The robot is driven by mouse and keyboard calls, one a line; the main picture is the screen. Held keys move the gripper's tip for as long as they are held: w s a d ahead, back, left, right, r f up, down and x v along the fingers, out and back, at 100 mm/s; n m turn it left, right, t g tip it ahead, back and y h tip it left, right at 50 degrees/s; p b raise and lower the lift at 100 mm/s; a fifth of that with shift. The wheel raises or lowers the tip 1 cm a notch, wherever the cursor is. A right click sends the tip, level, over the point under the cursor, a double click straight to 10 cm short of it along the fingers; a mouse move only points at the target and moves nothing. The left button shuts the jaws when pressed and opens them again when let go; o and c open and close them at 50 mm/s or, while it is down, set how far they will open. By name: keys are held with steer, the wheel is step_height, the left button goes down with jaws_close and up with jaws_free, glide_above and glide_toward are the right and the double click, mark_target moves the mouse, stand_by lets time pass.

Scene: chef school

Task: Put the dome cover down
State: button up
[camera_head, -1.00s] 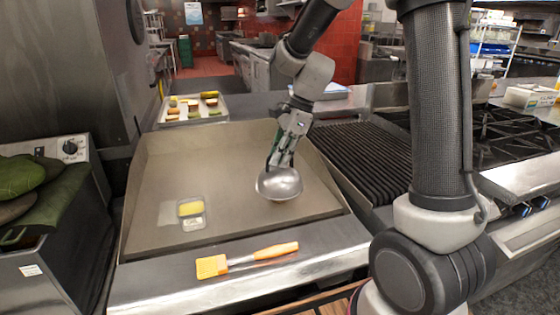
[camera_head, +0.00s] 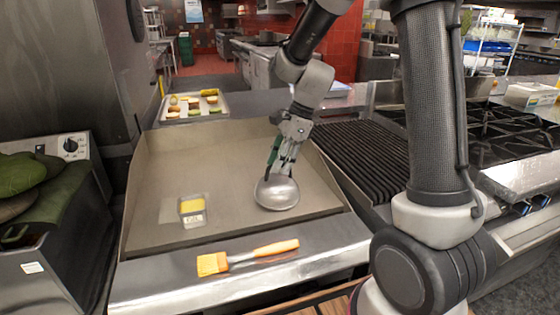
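The dome cover (camera_head: 277,194) is a shiny metal dome at the right of the flat griddle (camera_head: 160,160). It looks to be at or very near the griddle surface; I cannot tell whether its rim touches all round. My gripper (camera_head: 281,168) points down at the top of the dome, with its fingers at the dome's upper side. The dome's knob or handle is hidden by the fingers, so I cannot see whether they are closed on it.
A small clear container of yellow stuff (camera_head: 192,208) stands left of the dome. An orange brush (camera_head: 245,257) lies on the front ledge. A tray of food (camera_head: 194,107) is behind the griddle; a ribbed grill (camera_head: 365,160) is to the right.

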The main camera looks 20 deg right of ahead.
steer(key=shift+r, duration=0.3)
steer(key=v, duration=1.3)
steer(key=s+d+n+t+h, duration=0.2)
steer(key=s+d+n, duration=0.3)
steer(key=s+n, duration=0.4)
steer(key=s+d+n+t+h, duration=0.2)
steer(key=s+d+n, duration=0.3)
steer(key=s+n, duration=0.4)
steer(key=s, duration=0.5)
steer(key=shift+r, duration=0.3)
stand_by(3.8)
